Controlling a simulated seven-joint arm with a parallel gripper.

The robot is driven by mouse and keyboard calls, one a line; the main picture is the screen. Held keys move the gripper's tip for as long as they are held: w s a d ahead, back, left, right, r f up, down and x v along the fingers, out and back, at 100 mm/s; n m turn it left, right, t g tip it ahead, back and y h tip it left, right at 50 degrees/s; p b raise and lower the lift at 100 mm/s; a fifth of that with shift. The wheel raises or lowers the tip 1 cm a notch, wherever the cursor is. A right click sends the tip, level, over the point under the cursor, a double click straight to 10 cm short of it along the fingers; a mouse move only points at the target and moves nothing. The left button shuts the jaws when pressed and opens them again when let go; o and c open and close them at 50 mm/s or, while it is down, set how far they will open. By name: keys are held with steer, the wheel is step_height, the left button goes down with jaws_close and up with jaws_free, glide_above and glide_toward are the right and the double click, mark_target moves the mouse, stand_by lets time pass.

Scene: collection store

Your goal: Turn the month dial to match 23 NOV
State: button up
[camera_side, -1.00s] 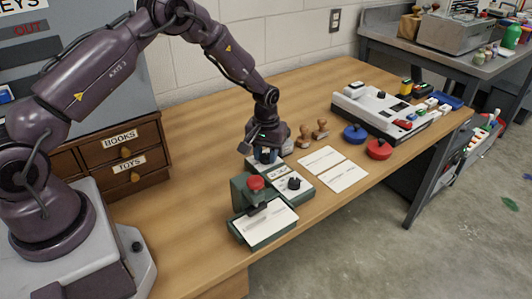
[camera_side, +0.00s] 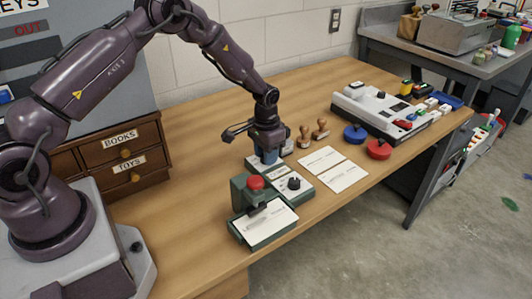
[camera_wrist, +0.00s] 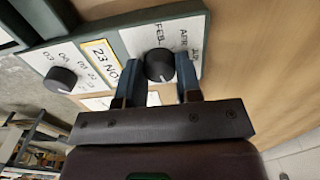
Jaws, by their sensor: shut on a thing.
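The month dial (camera_wrist: 160,64) is a black knob on a white plate with FEB, APR and JUN readable around it in the wrist view. My gripper (camera_wrist: 159,80) has one blue finger on each side of this knob and is shut on it. In the side view my gripper (camera_side: 268,158) points down over the far end of the green-framed dial unit, hiding the month dial there. A yellow-edged 23 NOV card (camera_wrist: 103,62) lies between the two dials.
A second black knob (camera_side: 294,183) with numbers is nearer the front. A green press (camera_side: 240,194) with a red top stands beside it. Two wooden stamps (camera_side: 304,137), white cards (camera_side: 343,176), and blue and red ink pads (camera_side: 379,149) lie to the right. Bare table lies left.

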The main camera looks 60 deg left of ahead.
steer(key=shift+m, duration=0.3)
steer(key=o, duration=0.9)
steer(key=shift+r, duration=0.1)
step_height(320, 180, up, 13)
steer(key=shift+f, duration=0.1)
